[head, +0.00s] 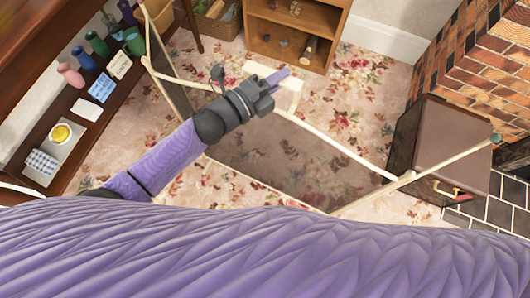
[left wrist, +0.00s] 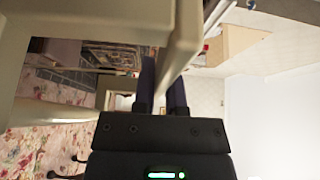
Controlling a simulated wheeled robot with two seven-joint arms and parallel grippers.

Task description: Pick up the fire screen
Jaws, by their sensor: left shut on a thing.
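The fire screen (head: 300,165) has a cream frame with dark see-through mesh panels. It stands on the floral carpet, with one side panel angled out at the left and another toward the right. My left gripper (head: 277,77) is shut on the cream top piece of its middle panel. In the left wrist view the cream frame (left wrist: 180,45) passes between the purple fingers of my left gripper (left wrist: 162,85). The carpet shows through the mesh. My right gripper is not in view.
A brown box with a gold handle (head: 455,140) stands by the brick fireplace (head: 490,65) at the right. A wooden shelf unit (head: 320,20) stands at the back. A shelf with bottles and cards (head: 100,85) runs along the left. Patterned carpet (head: 365,90) lies open behind the screen.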

